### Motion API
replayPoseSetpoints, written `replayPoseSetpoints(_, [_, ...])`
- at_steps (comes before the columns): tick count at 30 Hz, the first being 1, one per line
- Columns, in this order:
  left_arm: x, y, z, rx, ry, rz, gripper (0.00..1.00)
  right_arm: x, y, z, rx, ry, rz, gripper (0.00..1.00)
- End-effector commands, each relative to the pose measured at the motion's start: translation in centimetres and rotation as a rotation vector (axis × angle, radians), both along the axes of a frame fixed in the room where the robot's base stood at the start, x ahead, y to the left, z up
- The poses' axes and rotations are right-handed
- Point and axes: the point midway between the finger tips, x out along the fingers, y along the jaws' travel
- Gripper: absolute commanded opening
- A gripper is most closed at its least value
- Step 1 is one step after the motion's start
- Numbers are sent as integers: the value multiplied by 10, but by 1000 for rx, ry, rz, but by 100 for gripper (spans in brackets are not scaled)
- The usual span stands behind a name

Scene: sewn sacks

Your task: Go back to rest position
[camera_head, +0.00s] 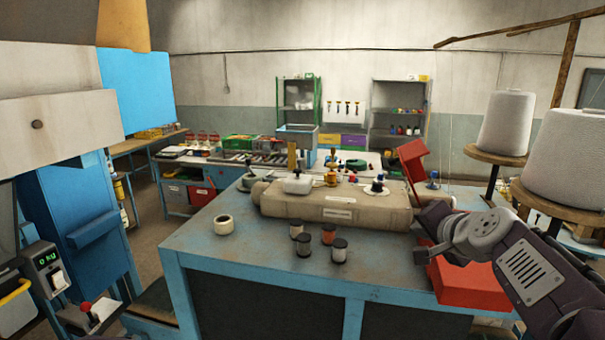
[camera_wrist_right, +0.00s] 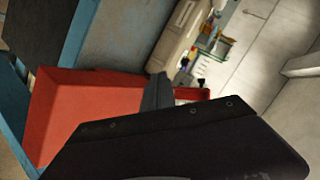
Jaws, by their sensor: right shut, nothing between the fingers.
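My right arm comes in from the right in the head view, over the front right corner of the blue-framed table (camera_head: 270,265). Its gripper (camera_head: 424,251) is small and dark there, beside a red box-like part (camera_head: 468,284) at the table's right end. In the right wrist view the gripper (camera_wrist_right: 157,92) is shut and empty, with the red part (camera_wrist_right: 60,115) beside and below it. The dark wrist body hides the lower part of that view. My left gripper is not in view.
On the table lie a long tan sack (camera_head: 335,205), a tape roll (camera_head: 223,224) and several dark-bodied spools (camera_head: 303,245). White thread cones (camera_head: 506,122) stand at right. A blue machine (camera_head: 80,235) stands at left. The table's front left is clear.

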Motion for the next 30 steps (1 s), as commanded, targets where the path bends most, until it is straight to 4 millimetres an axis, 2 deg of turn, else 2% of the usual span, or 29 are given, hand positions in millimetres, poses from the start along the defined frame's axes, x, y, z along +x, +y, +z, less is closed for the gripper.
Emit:
replayPoseSetpoints(1, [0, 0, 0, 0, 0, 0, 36, -4, 7, -28, -32, 61, 29, 0])
replayPoseSetpoints(5, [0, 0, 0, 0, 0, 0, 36, -29, 25, -115, -167, 253, 150, 0])
replayPoseSetpoints(6, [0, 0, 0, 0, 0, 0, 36, -42, 32, -143, -216, 317, 200, 0])
replayPoseSetpoints(9, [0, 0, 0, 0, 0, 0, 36, -78, 46, -203, -328, 458, 335, 0])
replayPoseSetpoints(12, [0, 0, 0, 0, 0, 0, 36, -115, 56, -248, -424, 570, 468, 0])
replayPoseSetpoints(15, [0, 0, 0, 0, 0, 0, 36, -153, 63, -284, -506, 662, 599, 0])
replayPoseSetpoints(19, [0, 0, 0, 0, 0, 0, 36, -204, 68, -320, -599, 769, 775, 0])
replayPoseSetpoints(21, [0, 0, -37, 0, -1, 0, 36, -205, 68, -357, -597, 775, 778, 0])
replayPoseSetpoints(26, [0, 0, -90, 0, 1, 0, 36, -211, 70, -411, -576, 800, 781, 0])
replayPoseSetpoints(30, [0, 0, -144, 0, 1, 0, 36, -218, 73, -467, -556, 827, 787, 0])
